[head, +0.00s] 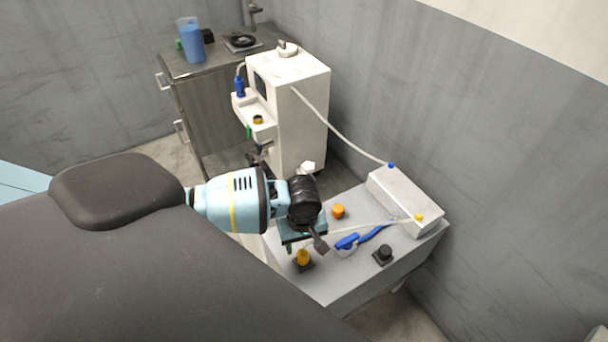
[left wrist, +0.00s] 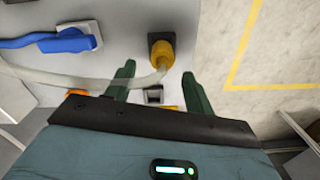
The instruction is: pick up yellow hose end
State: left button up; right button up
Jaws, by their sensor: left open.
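The yellow hose end (head: 303,257) stands in a small black holder near the front left of the grey table (head: 340,285). In the left wrist view the yellow hose end (left wrist: 162,52) lies just beyond my fingertips, roughly centred between them, with a pale clear hose (left wrist: 75,80) running off to the left. My left gripper (head: 305,243) is open and empty, above and close to the hose end; its two green fingers show apart in the left wrist view (left wrist: 160,75). No contact with the hose end shows. My right gripper is not in view.
An orange cap (head: 338,211) is behind. A white box (head: 400,196) stands at the back right. A white machine (head: 298,110) stands behind the table.

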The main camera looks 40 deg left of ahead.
aim_at(302, 253)
pick_arm(q)
jog(key=f, duration=0.4)
jog(key=shift+s+d+f+b, duration=0.15)
jog(key=shift+s+d+b, duration=0.05)
jog(key=shift+s+b, duration=0.15)
jog(key=shift+w+f, duration=0.1)
jog(key=shift+f, duration=0.3)
jog(key=c, duration=1.1)
jog(key=shift+o, duration=0.2)
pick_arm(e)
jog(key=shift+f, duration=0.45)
pick_arm(q)
jog(key=shift+r, duration=0.1)
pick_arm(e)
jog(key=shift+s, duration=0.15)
